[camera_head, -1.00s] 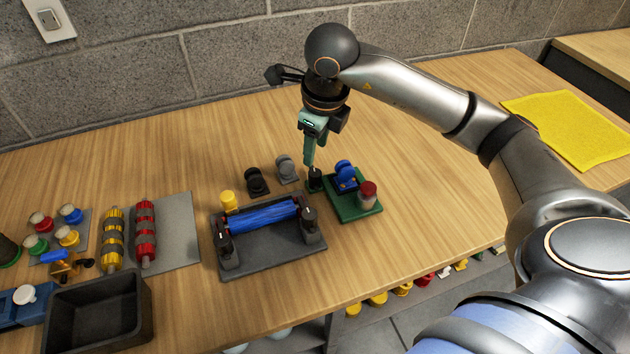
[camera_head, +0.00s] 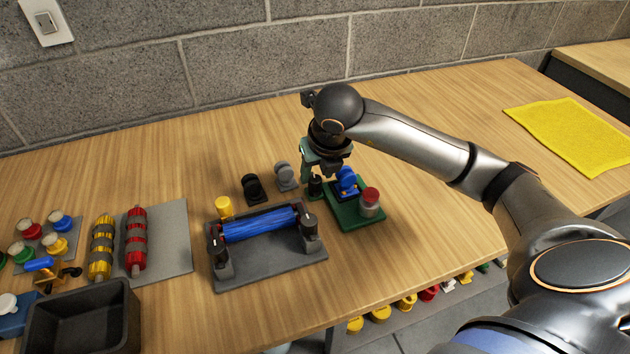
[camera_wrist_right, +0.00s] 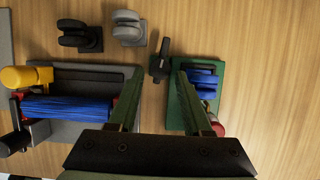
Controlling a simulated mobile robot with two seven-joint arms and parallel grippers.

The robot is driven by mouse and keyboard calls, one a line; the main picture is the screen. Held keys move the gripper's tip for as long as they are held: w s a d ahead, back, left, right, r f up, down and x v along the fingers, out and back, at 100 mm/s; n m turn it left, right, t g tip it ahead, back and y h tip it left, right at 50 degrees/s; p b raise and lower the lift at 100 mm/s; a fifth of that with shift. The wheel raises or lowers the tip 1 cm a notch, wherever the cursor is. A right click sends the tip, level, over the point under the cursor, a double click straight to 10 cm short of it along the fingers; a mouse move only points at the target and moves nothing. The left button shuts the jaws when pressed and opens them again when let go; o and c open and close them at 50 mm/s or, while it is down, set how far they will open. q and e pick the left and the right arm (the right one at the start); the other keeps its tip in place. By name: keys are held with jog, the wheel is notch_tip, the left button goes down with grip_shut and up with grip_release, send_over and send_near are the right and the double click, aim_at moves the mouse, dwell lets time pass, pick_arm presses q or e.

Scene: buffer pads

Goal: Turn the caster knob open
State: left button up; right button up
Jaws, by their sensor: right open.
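A green fixture (camera_head: 354,216) holds a blue caster (camera_head: 347,181) and a red-topped cylinder (camera_head: 370,200). A black knob (camera_head: 315,187) stands upright at its left back edge. In the right wrist view the same knob (camera_wrist_right: 160,62) shows as a dark bar between and just beyond my fingertips, with a gap on each side. My right gripper (camera_head: 314,176) points down at the knob, open and empty. In the wrist view its two green fingers (camera_wrist_right: 158,82) are spread apart. Whether they reach down around the knob I cannot tell. My left gripper is in neither view.
A grey fixture (camera_head: 268,262) with a blue roller (camera_head: 260,224) stands left of the green one. A black caster (camera_head: 251,189) and a grey caster (camera_head: 286,177) stand behind it. A black bin (camera_head: 80,325) is at front left. The table right of the green fixture is clear.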

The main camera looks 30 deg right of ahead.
aim_at(315, 179)
jog(key=shift+x, duration=2.1)
jog(key=shift+c, duration=0.2)
grip_shut()
